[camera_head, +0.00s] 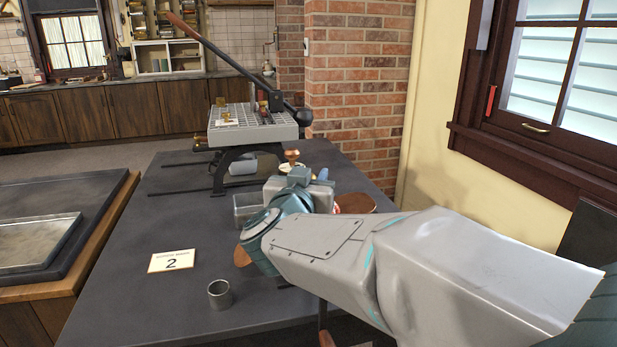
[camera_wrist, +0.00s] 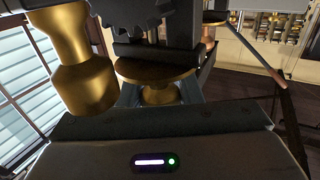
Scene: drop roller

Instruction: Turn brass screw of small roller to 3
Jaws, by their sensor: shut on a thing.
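In the wrist view a brass screw (camera_wrist: 155,70) with a wide round head sits at the middle, under dark machine parts. My gripper (camera_wrist: 160,93) is shut on its lower, narrower part, with a blue-grey finger on each side. A larger brass cylinder (camera_wrist: 83,85) hangs to the left of it, apart from the fingers. In the head view my arm hides most of the small roller and the held screw. A copper-coloured knob (camera_head: 292,155) shows just above my gripper. I cannot read any number or scale on the screw.
A press with a long lever (camera_head: 255,120) stands behind my gripper on the dark table (camera_head: 190,225). A brick pillar (camera_head: 358,90) rises behind. The table's left part is mostly clear.

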